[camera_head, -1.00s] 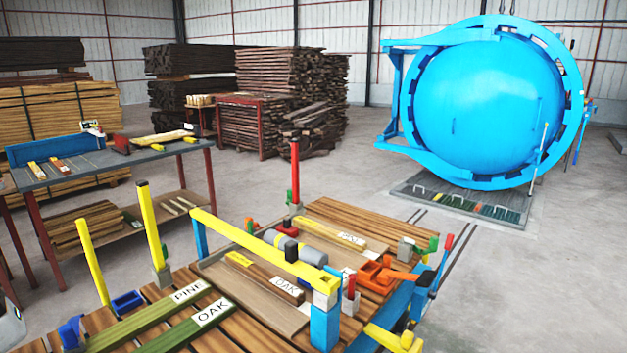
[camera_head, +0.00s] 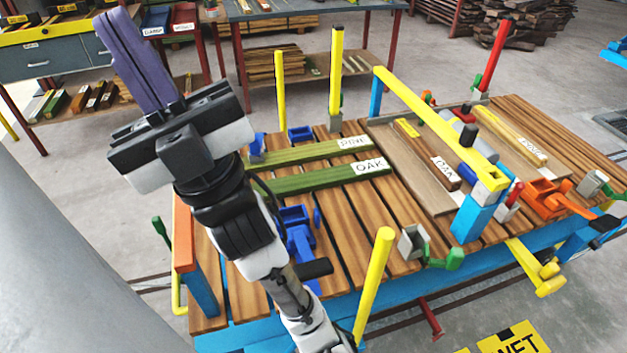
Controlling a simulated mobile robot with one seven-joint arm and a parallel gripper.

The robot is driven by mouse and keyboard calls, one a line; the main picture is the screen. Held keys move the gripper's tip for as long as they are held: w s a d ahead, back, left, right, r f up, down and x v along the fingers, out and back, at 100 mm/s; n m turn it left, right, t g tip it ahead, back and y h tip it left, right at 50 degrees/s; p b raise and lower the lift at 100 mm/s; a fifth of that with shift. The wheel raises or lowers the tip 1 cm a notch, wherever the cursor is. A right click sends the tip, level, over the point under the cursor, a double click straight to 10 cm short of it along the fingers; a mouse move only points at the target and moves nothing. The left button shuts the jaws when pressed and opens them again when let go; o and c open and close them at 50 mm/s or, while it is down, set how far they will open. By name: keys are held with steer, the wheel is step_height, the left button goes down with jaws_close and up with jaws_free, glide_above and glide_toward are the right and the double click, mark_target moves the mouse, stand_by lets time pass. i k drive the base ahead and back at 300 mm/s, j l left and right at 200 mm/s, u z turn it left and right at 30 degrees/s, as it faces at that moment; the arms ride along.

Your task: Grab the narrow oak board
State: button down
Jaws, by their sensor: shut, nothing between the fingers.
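Two boards carry OAK labels. A green one (camera_head: 315,179) lies flat on the slatted trolley deck, beside a green PINE-labelled board (camera_head: 300,152). A brown one with a yellow end (camera_head: 424,146) lies in the shallow wooden tray (camera_head: 437,200) to the right, under the yellow bar. I cannot tell from the labels which is the narrow one. My gripper (camera_head: 108,22), with purple fingers, is shut and empty. It is raised at the upper left, pointing up in the picture, apart from the boards. My arm hides part of the deck's left side.
The yellow bar (camera_head: 430,115) spans above the tray. Upright yellow posts (camera_head: 373,285) and a red post (camera_head: 494,58) stand around the trolley. Blue clamps (camera_head: 298,240) and an orange clamp (camera_head: 548,196) sit on the deck. A grey bench (camera_head: 300,8) stands behind, with concrete floor between.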

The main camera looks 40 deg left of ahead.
mark_target(286, 186)
steer(key=l+u, duration=0.15)
steer(key=u, duration=0.35)
steer(key=i+l+u, duration=0.1)
steer(key=u, duration=0.35)
steer(key=l+u, duration=0.3)
steer(key=l, duration=0.2)
steer(key=l+u, duration=0.3)
steer(key=l, duration=0.2)
steer(key=k+l, duration=0.1)
steer(key=l, duration=0.4)
steer(key=l+u, duration=0.1)
steer(key=l, duration=0.35)
steer(key=k+l, duration=0.15)
steer(key=l, duration=0.35)
steer(key=k+l+u, duration=0.1)
steer(key=l, duration=0.4)
steer(key=i+j, duration=0.25)
steer(key=i, duration=0.15)
steer(key=i+j, duration=0.3)
steer(key=i, duration=0.15)
